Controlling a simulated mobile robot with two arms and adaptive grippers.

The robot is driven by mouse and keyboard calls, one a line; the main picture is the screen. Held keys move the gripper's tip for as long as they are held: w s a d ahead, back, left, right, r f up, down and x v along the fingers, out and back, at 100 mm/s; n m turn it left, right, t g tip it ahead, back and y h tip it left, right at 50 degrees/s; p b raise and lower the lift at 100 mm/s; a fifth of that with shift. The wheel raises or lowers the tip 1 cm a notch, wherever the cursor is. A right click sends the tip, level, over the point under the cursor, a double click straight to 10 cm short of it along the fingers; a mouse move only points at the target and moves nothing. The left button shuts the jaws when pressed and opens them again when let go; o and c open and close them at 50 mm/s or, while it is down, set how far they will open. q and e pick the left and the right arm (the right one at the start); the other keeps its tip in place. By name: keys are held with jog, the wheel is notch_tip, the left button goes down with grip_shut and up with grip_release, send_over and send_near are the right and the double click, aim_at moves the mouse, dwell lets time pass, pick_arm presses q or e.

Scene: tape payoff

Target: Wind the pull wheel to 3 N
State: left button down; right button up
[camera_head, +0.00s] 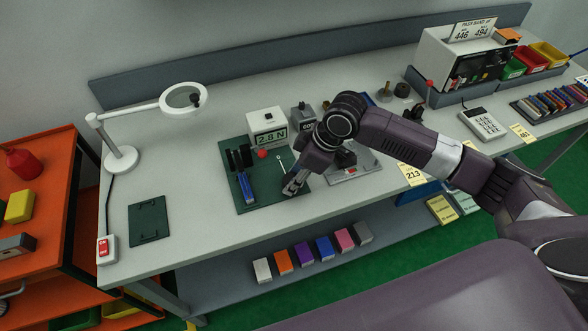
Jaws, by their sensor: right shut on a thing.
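My right gripper (291,187) points down at the right edge of a dark green tool mat (256,205). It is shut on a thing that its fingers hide. A white force readout (267,128) behind the mat shows 2.8 N. A red knob (262,154) sits in front of it. Right of the gripper, a grey plate (358,176) carries a dark fixture (346,156), partly covered by my arm. I cannot make out the pull wheel for certain. My left gripper is out of view.
Black and blue-handled tools (243,180) lie on the mat. A grey box (303,117) stands beside the readout. A magnifier lamp (120,157) and a dark green plate (149,220) are at left. A calculator (482,124) is at right.

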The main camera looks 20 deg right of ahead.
jog(key=shift+r+m+p, duration=0.1)
jog(key=shift+m+p, duration=0.25)
jog(key=shift+m, duration=0.05)
jog(key=o, duration=1.2)
jog(key=shift+c, duration=0.2)
jog(key=v, duration=1.2)
jog(key=shift+s+a, duration=0.15)
